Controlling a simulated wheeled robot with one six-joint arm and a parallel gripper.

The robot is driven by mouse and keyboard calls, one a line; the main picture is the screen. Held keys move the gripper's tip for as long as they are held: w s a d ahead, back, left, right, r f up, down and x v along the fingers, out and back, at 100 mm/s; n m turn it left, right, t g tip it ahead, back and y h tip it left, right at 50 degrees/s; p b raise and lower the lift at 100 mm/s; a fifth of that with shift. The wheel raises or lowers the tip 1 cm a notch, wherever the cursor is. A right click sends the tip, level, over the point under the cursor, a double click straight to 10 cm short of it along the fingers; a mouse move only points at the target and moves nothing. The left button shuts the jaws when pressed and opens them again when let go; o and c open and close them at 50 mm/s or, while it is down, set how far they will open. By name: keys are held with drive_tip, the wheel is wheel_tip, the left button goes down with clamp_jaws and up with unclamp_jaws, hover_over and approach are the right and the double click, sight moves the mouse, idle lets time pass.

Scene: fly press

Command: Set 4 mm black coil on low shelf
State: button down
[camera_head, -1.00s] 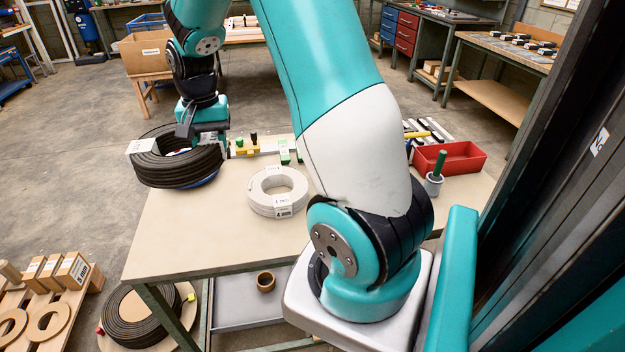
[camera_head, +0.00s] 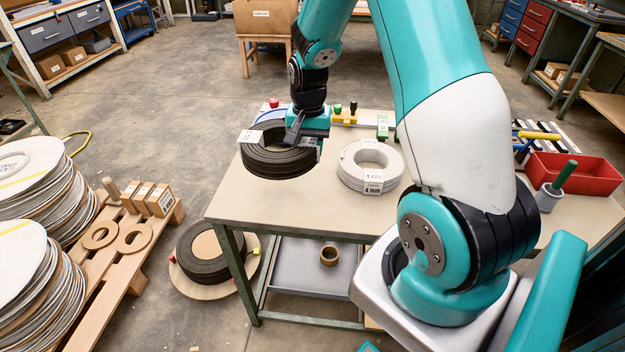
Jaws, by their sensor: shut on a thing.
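A black coil (camera_head: 276,160) with a white tag hangs from my gripper (camera_head: 300,128) over the far left corner of the work table. My gripper is shut on its right side; the fingertips are partly hidden. The tag's text is too small to read. The low shelf (camera_head: 300,277) is a grey tray under the table top, and a small brown ring (camera_head: 329,255) stands on it. Another black coil (camera_head: 205,250) lies on a round board on the floor, left of the table.
A white coil (camera_head: 370,166) marked 4 mm lies on the table top (camera_head: 290,205). A red bin (camera_head: 575,172) and a green-handled tool in a cup (camera_head: 558,185) stand at the right. A wooden pallet (camera_head: 118,268) and stacked discs (camera_head: 35,265) fill the floor at left.

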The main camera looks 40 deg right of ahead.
sight(309, 192)
wheel_tip(309, 192, down, 12)
drive_tip(key=shift+r+p, duration=0.2)
drive_tip(key=shift+p, duration=0.1)
drive_tip(key=shift+f, duration=0.2)
drive_tip(key=c, duration=0.6)
unclamp_jaws()
drive_tip(key=shift+c, duration=0.2)
drive_tip(key=shift+r, duration=0.15)
